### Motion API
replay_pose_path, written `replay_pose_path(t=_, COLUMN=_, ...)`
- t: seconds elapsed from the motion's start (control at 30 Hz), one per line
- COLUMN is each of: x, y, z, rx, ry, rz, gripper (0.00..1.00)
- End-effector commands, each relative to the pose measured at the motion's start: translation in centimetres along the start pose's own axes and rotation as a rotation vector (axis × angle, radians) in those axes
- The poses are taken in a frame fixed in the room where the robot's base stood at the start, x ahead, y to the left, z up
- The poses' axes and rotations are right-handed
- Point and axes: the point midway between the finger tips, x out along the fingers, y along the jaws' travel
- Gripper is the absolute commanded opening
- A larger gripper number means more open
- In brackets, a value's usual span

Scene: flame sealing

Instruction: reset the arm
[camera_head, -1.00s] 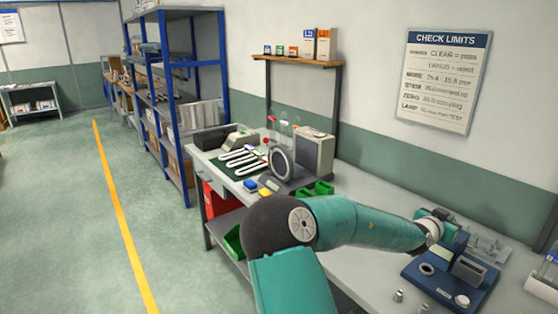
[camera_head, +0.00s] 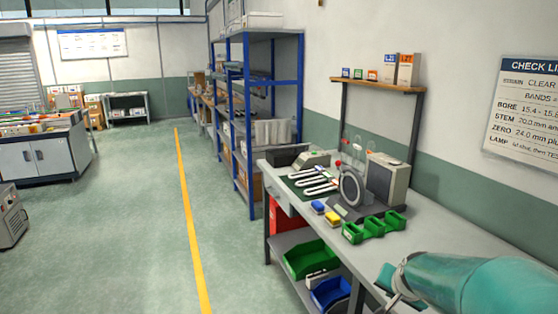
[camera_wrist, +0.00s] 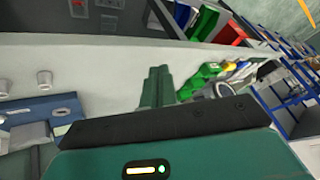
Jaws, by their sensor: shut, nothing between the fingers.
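My gripper (camera_wrist: 157,86) shows in the wrist view with its two green fingers together and nothing between them. It is over the grey workbench, which also shows in the head view (camera_head: 455,235). In the wrist view a blue fixture (camera_wrist: 42,115) and small metal cups (camera_wrist: 44,78) are on the bench to the left of the fingers. In the head view my teal arm is at the lower right; I cannot make out the fingertips there.
Green bins (camera_head: 374,227), a round dial-like device (camera_head: 351,189) and white U-shaped tubes (camera_head: 316,180) stand on the bench. A blue shelf rack (camera_head: 250,110) is behind it. The floor (camera_head: 110,230) to the left is clear around the yellow line (camera_head: 188,220).

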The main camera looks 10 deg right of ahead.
Motion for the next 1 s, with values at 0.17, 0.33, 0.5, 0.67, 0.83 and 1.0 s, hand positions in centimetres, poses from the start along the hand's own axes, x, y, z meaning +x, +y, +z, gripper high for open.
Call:
replay_pose_path(t=0.17, x=-6.1, y=-5.7, z=5.5, rx=-0.207, ry=-0.094, rz=-0.128, gripper=0.00)
replay_pose_path(t=0.33, x=-12.0, y=-8.4, z=11.0, rx=-0.435, ry=-0.146, rz=-0.192, gripper=0.00)
replay_pose_path(t=0.5, x=-16.9, y=-8.8, z=16.0, rx=-0.656, ry=-0.163, rz=-0.199, gripper=0.00)
replay_pose_path(t=0.67, x=-19.1, y=-8.2, z=18.8, rx=-0.779, ry=-0.166, rz=-0.177, gripper=0.00)
replay_pose_path(t=0.83, x=-19.5, y=-8.0, z=19.3, rx=-0.806, ry=-0.167, rz=-0.169, gripper=0.00)
replay_pose_path(t=1.0, x=-19.5, y=-8.0, z=19.3, rx=-0.806, ry=-0.167, rz=-0.169, gripper=0.00)
